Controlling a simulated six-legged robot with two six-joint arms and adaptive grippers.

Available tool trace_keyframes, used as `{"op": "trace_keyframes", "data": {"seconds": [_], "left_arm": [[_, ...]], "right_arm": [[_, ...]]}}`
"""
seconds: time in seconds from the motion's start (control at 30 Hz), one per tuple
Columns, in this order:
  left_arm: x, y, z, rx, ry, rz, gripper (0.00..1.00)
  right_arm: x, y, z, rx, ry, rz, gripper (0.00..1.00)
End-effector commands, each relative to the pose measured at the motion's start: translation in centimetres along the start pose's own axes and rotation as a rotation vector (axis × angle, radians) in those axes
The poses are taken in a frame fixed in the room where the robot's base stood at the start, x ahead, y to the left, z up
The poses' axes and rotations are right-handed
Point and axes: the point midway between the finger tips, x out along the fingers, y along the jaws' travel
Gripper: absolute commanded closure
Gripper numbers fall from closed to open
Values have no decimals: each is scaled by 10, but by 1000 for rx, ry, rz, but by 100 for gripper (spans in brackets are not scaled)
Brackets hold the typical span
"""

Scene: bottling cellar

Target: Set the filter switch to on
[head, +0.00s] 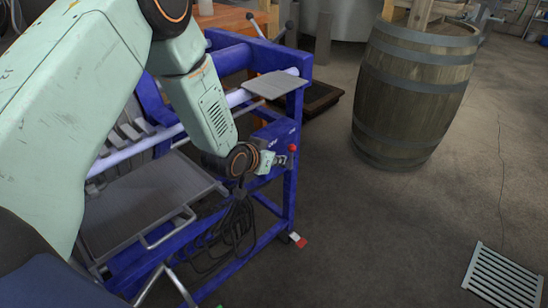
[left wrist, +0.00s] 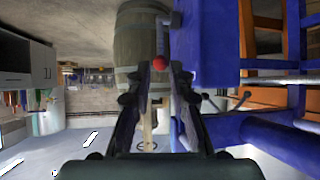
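The filter is a blue-framed machine (head: 290,205) left of centre in the head view. A red ball knob (head: 292,148) shows at its right end, beside a blue box (head: 272,137). In the left wrist view the red knob (left wrist: 159,63) sits on a short grey lever next to a blue panel (left wrist: 205,42). My left gripper (head: 283,160) is close to the knob. In the left wrist view its two fingers (left wrist: 158,78) are apart, with the knob in line with the gap at their tips. I cannot tell whether they touch it. My right gripper is not in view.
A wooden barrel (head: 412,95) stands on the floor to the right of the machine. A metal floor grate (head: 503,278) lies at the lower right. Dark cables (head: 232,225) hang below my left wrist. The floor between machine and grate is clear.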

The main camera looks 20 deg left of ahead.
Motion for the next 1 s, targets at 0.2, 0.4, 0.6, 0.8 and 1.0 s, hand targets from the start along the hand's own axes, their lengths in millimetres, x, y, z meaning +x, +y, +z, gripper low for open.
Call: {"op": "trace_keyframes", "data": {"seconds": [0.2, 0.4, 0.6, 0.8, 1.0], "left_arm": [[5, 1, 33, -10, -46, 2, 95], [14, 2, 133, 23, -121, 15, 100], [13, 3, 162, 354, 17, 15, 100], [4, 2, 159, 744, 196, -62, 100], [-14, 0, 125, 1137, 378, -238, 100]], "right_arm": [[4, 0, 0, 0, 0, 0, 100], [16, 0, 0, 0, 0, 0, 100], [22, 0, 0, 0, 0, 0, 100], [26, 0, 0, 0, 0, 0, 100], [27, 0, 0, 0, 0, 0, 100]]}}
